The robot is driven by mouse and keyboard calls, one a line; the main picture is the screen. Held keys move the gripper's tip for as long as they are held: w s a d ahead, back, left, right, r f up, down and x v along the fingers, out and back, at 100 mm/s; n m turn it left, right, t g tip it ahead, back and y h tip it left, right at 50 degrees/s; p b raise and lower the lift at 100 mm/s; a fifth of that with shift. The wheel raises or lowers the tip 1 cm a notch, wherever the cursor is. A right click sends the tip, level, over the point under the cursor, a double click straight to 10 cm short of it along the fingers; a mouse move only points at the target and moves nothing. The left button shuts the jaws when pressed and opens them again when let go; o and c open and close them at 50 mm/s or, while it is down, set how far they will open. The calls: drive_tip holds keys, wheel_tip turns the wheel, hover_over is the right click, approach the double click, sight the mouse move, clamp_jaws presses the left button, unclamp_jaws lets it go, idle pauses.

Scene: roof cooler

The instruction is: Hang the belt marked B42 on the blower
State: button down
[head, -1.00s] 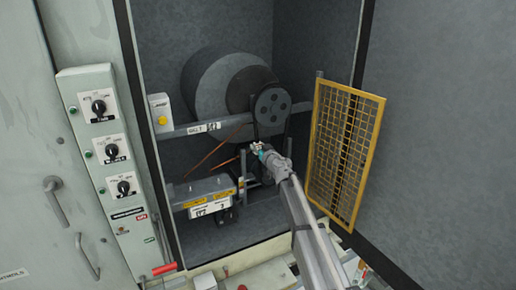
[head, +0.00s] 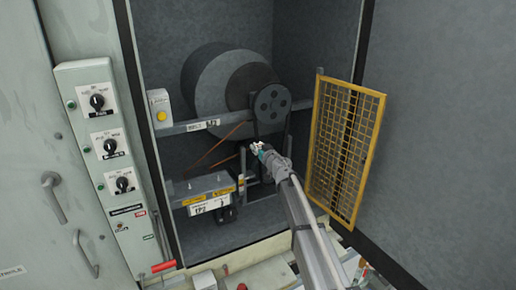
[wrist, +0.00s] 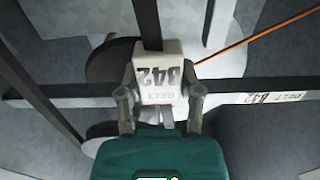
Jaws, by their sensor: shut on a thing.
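My gripper (head: 262,152) is shut on the white tag (wrist: 160,72), which reads B42 BELT upside down in the wrist view. A black belt strand (wrist: 147,22) runs from the tag, and another dark strand (wrist: 42,95) crosses at the left. In the head view the blower (head: 220,78) is a large grey drum with a dark spoked pulley (head: 272,104) at its right front. Dark strands show at both sides below the pulley, and my gripper is below it. I cannot tell whether the belt sits in the pulley's groove.
A grey rail (head: 180,130) with a BELT label (head: 203,125) crosses below the blower. A yellow mesh guard (head: 345,150) stands open at the right. A grey box (head: 205,188) with labels is below left. A thin orange cord (head: 225,143) slants behind.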

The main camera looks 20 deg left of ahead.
drive_tip(key=shift+c, duration=0.9)
unclamp_jaws()
drive_tip(key=shift+s+d, duration=0.1)
drive_tip(key=v, duration=1.1)
drive_tip(key=shift+s+d, duration=0.25)
drive_tip(key=shift+d, duration=0.05)
drive_tip(key=shift+f, duration=0.1)
